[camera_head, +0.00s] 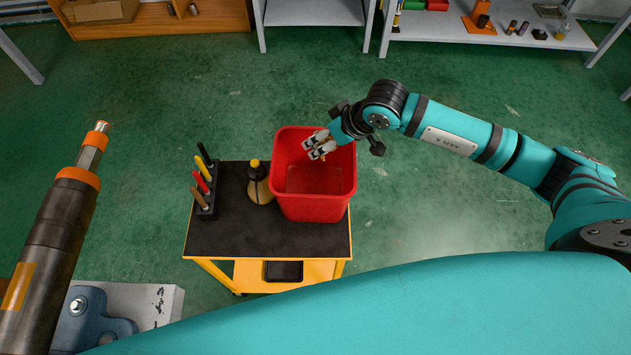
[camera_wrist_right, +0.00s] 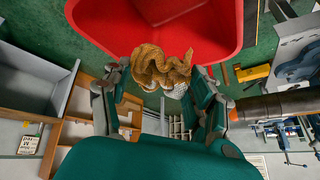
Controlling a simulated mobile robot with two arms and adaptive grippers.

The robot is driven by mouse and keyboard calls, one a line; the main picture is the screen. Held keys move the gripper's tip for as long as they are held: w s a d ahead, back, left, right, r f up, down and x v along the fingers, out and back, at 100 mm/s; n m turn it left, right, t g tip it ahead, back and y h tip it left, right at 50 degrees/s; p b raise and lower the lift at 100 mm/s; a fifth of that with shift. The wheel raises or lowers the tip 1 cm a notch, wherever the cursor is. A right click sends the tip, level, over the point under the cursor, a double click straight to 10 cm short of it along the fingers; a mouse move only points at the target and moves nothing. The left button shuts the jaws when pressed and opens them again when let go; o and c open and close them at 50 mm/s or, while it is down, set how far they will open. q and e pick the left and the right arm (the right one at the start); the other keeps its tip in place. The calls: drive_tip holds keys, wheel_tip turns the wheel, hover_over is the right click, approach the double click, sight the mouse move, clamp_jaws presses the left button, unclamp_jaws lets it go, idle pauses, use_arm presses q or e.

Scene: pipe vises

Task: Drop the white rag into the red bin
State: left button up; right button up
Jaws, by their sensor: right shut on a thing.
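The red bin (camera_head: 315,206) stands open on the right part of the black-topped cart. It also fills the top of the right wrist view (camera_wrist_right: 100,25). My right gripper (camera_head: 320,146) is over the bin's far rim area in the head view. In the right wrist view, my right gripper (camera_wrist_right: 160,85) is shut on a crumpled rag (camera_wrist_right: 160,66), which looks tan-brown there rather than white. The rag shows against the bin's red wall, and the fingers partly hide it. In the head view the rag cannot be made out clearly. My left gripper is out of view.
The cart (camera_head: 235,238) also holds an amber bottle (camera_head: 259,185) touching or close to the bin, and a rack (camera_head: 206,198) of coloured-handled tools. A large cylindrical part with orange bands (camera_head: 57,225) stands at left.

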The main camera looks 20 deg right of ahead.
drive_tip(key=shift+w+d+f, duration=0.1)
drive_tip(key=shift+w+f, duration=0.05)
drive_tip(key=shift+f, duration=0.65)
drive_tip(key=o, duration=0.7)
drive_tip(key=shift+c, duration=0.2)
drive_tip(key=o, duration=0.5)
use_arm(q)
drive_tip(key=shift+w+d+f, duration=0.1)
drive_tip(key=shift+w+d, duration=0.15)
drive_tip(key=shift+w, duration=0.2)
use_arm(e)
drive_tip(key=shift+o, duration=0.2)
drive_tip(key=v, duration=1.2)
